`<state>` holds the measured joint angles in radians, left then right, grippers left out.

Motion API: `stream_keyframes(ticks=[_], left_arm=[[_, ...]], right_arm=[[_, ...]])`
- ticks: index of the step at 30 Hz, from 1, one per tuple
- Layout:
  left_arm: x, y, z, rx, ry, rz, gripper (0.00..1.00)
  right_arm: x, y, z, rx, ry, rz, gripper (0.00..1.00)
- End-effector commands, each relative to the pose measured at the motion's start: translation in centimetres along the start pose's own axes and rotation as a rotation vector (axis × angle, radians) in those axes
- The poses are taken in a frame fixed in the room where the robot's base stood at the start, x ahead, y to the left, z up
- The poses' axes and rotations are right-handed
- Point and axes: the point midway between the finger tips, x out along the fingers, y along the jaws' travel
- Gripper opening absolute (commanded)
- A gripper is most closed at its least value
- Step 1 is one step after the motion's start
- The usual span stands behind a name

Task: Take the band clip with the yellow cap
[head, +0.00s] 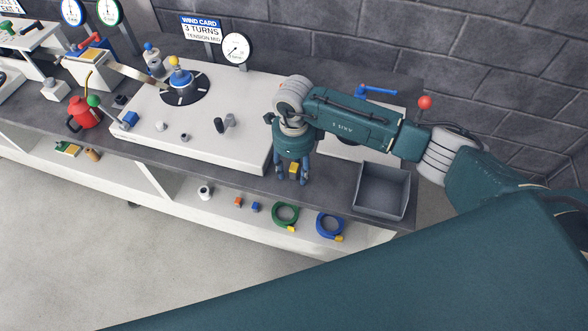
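A small yellow-topped piece (294,168), which looks like the band clip with the yellow cap, shows at the front edge of the dark bench. My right gripper (292,181) points down over it, with one finger on each side. The fingers stand apart, wider than the yellow piece, and seem not to press on it. The lower part of the piece is hidden or too small to make out. My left gripper is out of view.
A grey open bin (382,190) stands right of the gripper. A white deck (200,125) with a dark round plate and small posts lies to the left. The shelf below holds an orange clip (238,202), a blue clip (256,207), a green coil (285,215) and a blue coil (330,225).

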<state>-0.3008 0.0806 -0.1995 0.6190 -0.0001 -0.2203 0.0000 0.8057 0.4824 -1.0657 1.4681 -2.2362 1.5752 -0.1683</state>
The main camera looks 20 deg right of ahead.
Motion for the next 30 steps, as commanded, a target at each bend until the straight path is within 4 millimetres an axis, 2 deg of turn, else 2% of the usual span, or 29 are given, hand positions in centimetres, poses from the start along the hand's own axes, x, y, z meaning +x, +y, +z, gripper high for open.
stream_keyframes(ticks=[1,6,20,26,30], left_arm=[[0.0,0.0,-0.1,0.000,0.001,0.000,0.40],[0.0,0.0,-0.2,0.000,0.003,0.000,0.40],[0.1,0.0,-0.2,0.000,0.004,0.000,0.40],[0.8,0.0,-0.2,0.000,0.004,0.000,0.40],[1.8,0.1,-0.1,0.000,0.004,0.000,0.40]], right_arm=[[0.0,0.0,0.0,0.000,0.000,0.000,0.31],[0.0,0.0,0.0,0.001,0.000,0.000,0.00],[-0.4,-0.1,0.0,0.001,-0.001,-0.001,0.00],[-2.5,-0.2,0.1,0.000,-0.004,-0.004,0.00],[-5.6,-0.2,0.1,-0.001,-0.006,-0.006,0.00]])
